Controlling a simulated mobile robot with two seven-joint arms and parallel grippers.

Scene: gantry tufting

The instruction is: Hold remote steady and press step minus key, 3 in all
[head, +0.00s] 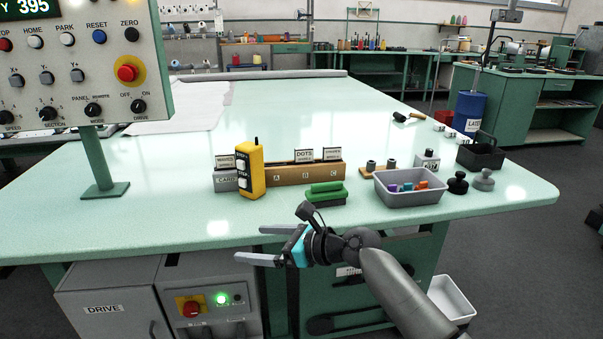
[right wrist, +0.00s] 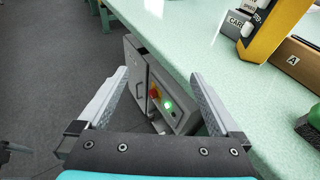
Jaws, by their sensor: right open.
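The yellow remote (head: 250,170) stands upright on the table, in front of the card holder and wooden rack. It has a short black antenna and pale keys on its front; I cannot read which key is step minus. In the right wrist view the remote (right wrist: 270,28) shows at the upper right, cut off by the frame edge. My right gripper (head: 258,245) is open and empty, in front of the table's near edge, below and apart from the remote. Its two fingers also show in the right wrist view (right wrist: 160,95). My left gripper is not in view.
A wooden rack (head: 290,174) with lettered slots stands behind the remote. A green-handled brush (head: 325,194) and a grey tray (head: 408,197) lie to its right. The control panel (head: 75,60) stands at left on a post. The table's left front is clear.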

